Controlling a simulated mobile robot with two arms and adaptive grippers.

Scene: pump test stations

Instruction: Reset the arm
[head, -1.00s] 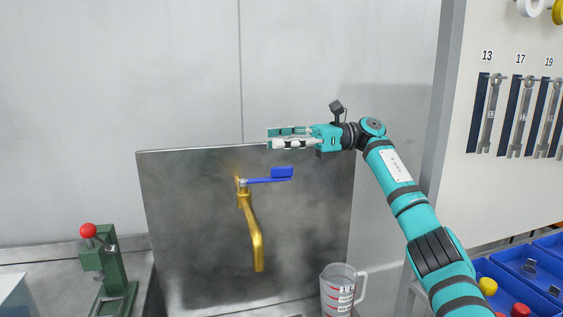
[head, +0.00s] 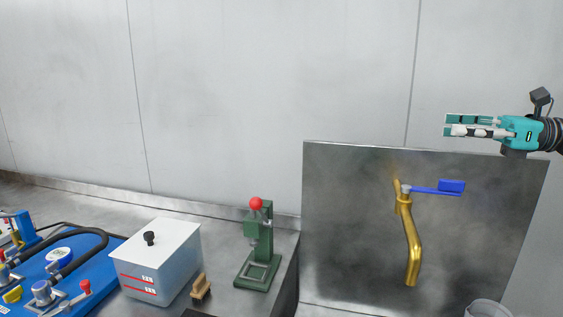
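My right gripper (head: 446,125) shows at the right edge of the head view. It hangs in the air above the upper right part of a dark metal panel, with its fingers pointing left. The two fingers lie close together in this view, and I cannot tell how far apart they are. Nothing shows between them. The brass tap (head: 411,240) with its blue lever handle (head: 451,187) is on the panel, below and left of the gripper. The gripper is apart from the handle. The handle points right. Most of my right arm is out of frame. My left gripper is not in view.
The metal panel (head: 340,220) stands against a pale wall. A clear jug (head: 488,308) is cut off at the bottom right. On the counter are a green press (head: 258,262) with a red knob, a lidded box (head: 165,262), a small brush (head: 201,288) and a blue pump station (head: 85,262).

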